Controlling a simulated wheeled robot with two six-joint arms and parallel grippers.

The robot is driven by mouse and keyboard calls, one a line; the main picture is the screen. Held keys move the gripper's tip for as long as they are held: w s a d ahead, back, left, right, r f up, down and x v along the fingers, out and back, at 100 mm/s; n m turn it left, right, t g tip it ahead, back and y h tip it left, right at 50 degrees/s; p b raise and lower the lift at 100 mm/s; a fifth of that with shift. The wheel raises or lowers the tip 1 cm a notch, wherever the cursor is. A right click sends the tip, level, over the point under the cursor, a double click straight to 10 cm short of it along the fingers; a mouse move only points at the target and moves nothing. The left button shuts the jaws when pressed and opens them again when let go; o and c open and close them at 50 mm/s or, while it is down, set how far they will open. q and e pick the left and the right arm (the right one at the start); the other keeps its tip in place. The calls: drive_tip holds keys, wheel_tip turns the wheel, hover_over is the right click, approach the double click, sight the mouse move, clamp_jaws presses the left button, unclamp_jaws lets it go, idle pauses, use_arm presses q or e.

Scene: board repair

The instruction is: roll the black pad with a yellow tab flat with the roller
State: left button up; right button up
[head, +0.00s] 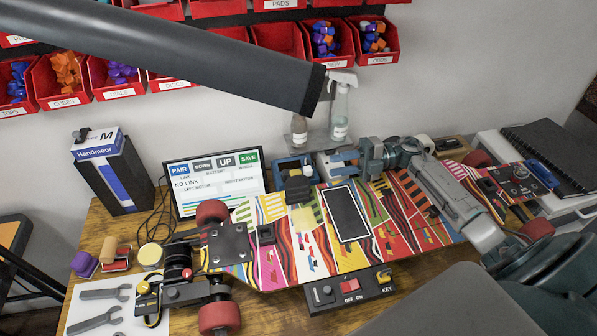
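A black rectangle with a pale border (346,212) lies flat on the middle of the colourful skateboard deck (412,228); I cannot make out a yellow tab on it. A small dark piece (299,189) stands left of it, near a yellow patch (305,215); I cannot tell whether these are the pad and its tab. No roller is clearly identifiable; a tan cylinder with red parts (117,252) lies at the table's left. My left gripper is not in view.
A display screen (215,186) and spray bottles (340,115) stand behind the board. A switch box (350,290) is at the front. Wrenches (98,318) lie front left. Red bins (275,38) hang on the wall. A thick dark tube crosses the upper view.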

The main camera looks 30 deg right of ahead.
sight(297, 186)
drive_tip(key=p+x, duration=0.1)
drive_tip(key=x, duration=0.2)
drive_tip(key=p+x, duration=0.1)
drive_tip(key=x, duration=0.2)
drive_tip(key=p+x, duration=0.2)
drive_tip(key=x, duration=0.1)
drive_tip(key=shift+s+a+r, duration=0.1)
drive_tip(key=shift+a+r, duration=0.15)
drive_tip(key=shift+a+f, duration=0.1)
drive_tip(key=shift+a, duration=0.35)
clamp_jaws()
